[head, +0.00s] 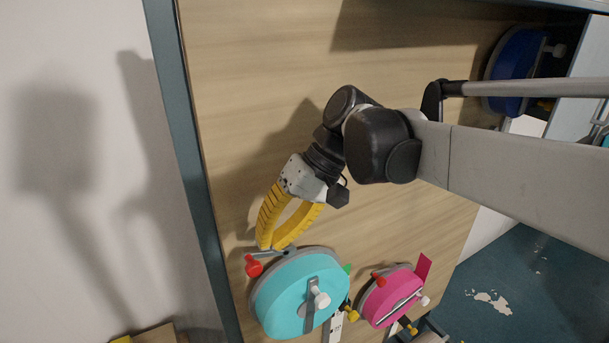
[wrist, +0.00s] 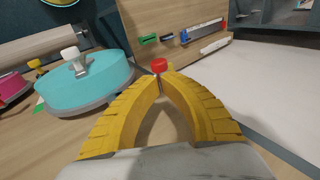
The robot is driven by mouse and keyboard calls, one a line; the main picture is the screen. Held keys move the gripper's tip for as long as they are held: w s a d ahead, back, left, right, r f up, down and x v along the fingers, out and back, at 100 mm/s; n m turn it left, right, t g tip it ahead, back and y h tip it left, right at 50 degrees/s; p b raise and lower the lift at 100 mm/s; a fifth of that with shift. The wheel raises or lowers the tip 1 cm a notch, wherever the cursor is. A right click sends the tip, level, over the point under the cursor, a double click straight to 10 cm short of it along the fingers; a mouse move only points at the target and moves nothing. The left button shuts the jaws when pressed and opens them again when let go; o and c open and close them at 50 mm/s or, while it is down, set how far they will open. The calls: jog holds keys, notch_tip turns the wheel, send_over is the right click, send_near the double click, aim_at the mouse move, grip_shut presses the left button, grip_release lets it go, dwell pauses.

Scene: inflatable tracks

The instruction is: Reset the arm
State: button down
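My gripper (head: 268,246) has two curved yellow fingers, which also show in the wrist view (wrist: 161,80). Their tips come together, so it looks shut. The tips are right by a red knob (head: 253,266) on a grey lever at the turquoise wheel's upper left edge. In the wrist view the red knob (wrist: 159,65) shows just past the fingertips. I cannot tell whether the tips touch the knob or lever; nothing is clearly held. My arm (head: 385,145) is bent, reaching over the wooden panel with the gripper pointing down-left.
The turquoise wheel (head: 285,283) and a pink wheel (head: 388,299) are mounted on the wooden panel (head: 235,90). A blue wheel (head: 513,75) is at upper right. A dark teal frame edge (head: 187,150) runs along the panel's left. The panel's upper middle is bare.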

jog(key=b+v, duration=0.2)
jog(key=v, duration=0.7)
jog(key=s+d+f+m+t+h+b, duration=0.2)
jog(key=d+f+b, duration=0.5)
jog(key=f+b, duration=0.6)
jog(key=s+d+f+m+t+h+b, duration=0.2)
jog(key=s+d+f+t+b, duration=0.2)
jog(key=f+b, duration=1)
jog(key=s+d+f+m+t+h+b, duration=0.1)
jog(key=d+f+b, duration=1)
jog(key=f, duration=2)
jog(key=shift+s+f+m+t+h+b, duration=0.25)
jog(key=shift+s+m+t+h+b, duration=0.15)
jog(key=shift+s+t+h+b, duration=0.65)
jog(key=shift+w+d+y, duration=0.15)
jog(key=shift+y, duration=0.2)
